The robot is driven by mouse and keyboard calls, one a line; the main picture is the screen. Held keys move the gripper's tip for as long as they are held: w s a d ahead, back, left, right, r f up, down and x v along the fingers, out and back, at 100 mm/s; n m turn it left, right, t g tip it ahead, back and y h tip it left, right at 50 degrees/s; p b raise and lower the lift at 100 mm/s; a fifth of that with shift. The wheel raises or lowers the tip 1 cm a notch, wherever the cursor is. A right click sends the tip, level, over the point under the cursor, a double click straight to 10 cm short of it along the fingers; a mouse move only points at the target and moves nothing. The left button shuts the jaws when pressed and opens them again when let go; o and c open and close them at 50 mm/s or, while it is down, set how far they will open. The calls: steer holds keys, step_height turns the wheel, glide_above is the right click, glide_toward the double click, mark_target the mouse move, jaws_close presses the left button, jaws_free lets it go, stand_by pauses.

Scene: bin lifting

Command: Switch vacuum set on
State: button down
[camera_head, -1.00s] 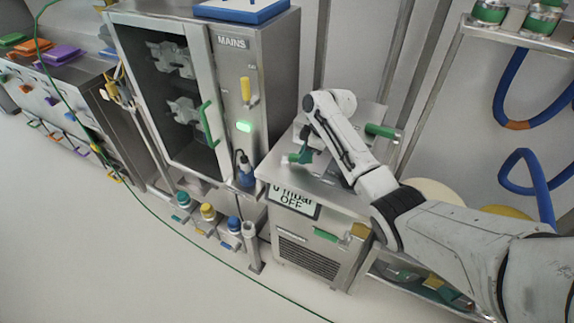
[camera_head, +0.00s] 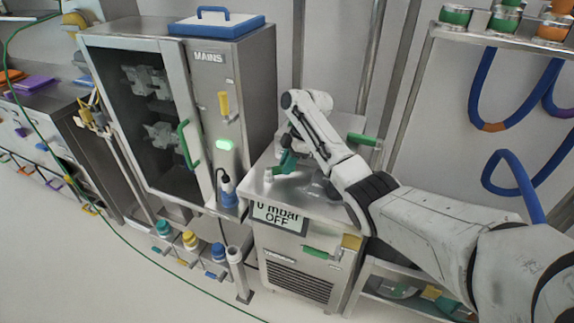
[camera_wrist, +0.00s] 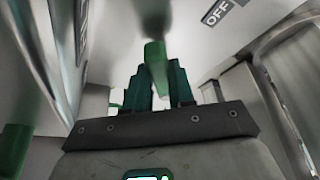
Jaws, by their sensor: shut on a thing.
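The vacuum set is a steel cabinet (camera_head: 300,262) with a tilted display (camera_head: 278,216) reading "0 mbar OFF". The OFF text (camera_wrist: 217,12) also shows in the wrist view. My gripper (camera_head: 287,161) is at the left part of the cabinet's top, above the display. In the wrist view, my gripper's dark green fingers (camera_wrist: 160,82) are shut on a green lever (camera_wrist: 155,55) standing between them. In the head view my fingers largely hide this lever.
A MAINS cabinet (camera_head: 208,80) with a lit green lamp (camera_head: 224,144) and yellow lever (camera_head: 223,103) stands left. A green handle (camera_head: 362,139) sticks out at the vacuum set's right. A shelf with blue hoses (camera_head: 528,185) is farther right.

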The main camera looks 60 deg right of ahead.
steer(key=c, duration=1)
jaws_free()
steer(key=shift+f, duration=0.1)
steer(key=shift+o, duration=0.2)
steer(key=b+v, duration=0.1)
steer(key=v, duration=0.9)
steer(key=shift+s+d+r, duration=0.15)
steer(key=shift+r, duration=0.2)
